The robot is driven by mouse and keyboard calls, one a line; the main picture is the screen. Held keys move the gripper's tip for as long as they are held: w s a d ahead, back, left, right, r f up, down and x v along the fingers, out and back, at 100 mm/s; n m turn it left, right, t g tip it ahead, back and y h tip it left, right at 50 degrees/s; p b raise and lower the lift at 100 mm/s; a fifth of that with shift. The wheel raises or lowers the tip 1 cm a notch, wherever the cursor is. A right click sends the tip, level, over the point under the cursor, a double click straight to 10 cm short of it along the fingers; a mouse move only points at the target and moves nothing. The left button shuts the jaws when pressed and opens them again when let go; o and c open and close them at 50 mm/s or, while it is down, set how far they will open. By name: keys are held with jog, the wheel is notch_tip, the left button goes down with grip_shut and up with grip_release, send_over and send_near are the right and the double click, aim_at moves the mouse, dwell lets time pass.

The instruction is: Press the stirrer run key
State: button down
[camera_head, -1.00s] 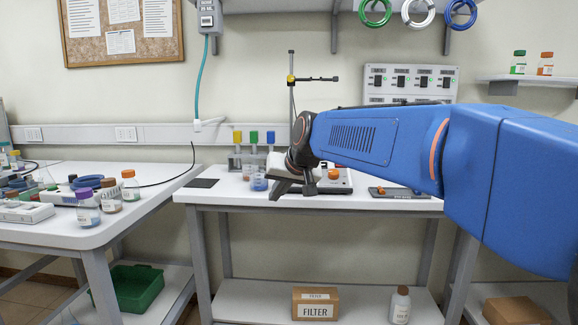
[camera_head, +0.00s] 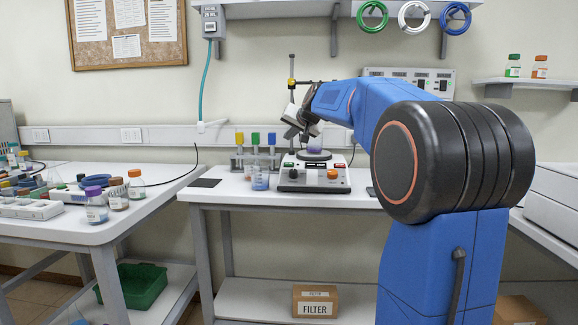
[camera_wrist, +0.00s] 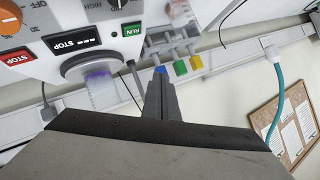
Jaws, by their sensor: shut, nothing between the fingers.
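The stirrer (camera_head: 300,187) stands on the middle bench, with a beaker (camera_head: 320,146) on its round plate. The wrist view shows its panel tilted, with a small green key marked RUN (camera_wrist: 132,30), a dark display reading STOP (camera_wrist: 72,43) and an orange knob (camera_wrist: 14,58). The beaker there holds purple liquid (camera_wrist: 100,82). My gripper (camera_head: 292,132) is above the left part of the stirrer, beside the beaker. In the wrist view my gripper (camera_wrist: 160,74) is shut and empty, its tips apart from the RUN key in the picture.

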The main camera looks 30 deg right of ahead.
dwell(0.3)
send_near(285, 162)
jog(key=shift+w+d+f, duration=0.15)
jog(key=shift+w, duration=0.6)
jog(key=shift+w+d+f, duration=0.15)
jog(key=shift+w, duration=0.65)
jog(key=shift+w+d+f, duration=0.15)
jog(key=shift+w, duration=0.6)
jog(key=shift+f, duration=0.15)
dwell(0.4)
jog(key=shift+w+d+f, duration=0.1)
jog(key=shift+f, duration=0.1)
jog(key=shift+w+f, duration=0.1)
jog(key=shift+f, duration=0.3)
dwell(0.9)
jog(key=shift+r, duration=0.1)
jog(key=shift+s+r, duration=0.2)
jog(key=shift+r, duration=0.5)
jog(key=shift+s+a+r, duration=0.2)
jog(key=shift+s+r, duration=0.05)
jog(key=shift+r, duration=0.55)
jog(key=shift+s+a+r, duration=0.2)
jog(key=shift+s+r, duration=0.05)
jog(key=shift+r, duration=0.5)
jog(key=shift+s+a+r, duration=0.2)
jog(key=shift+s+r, duration=0.05)
jog(key=shift+r, duration=0.55)
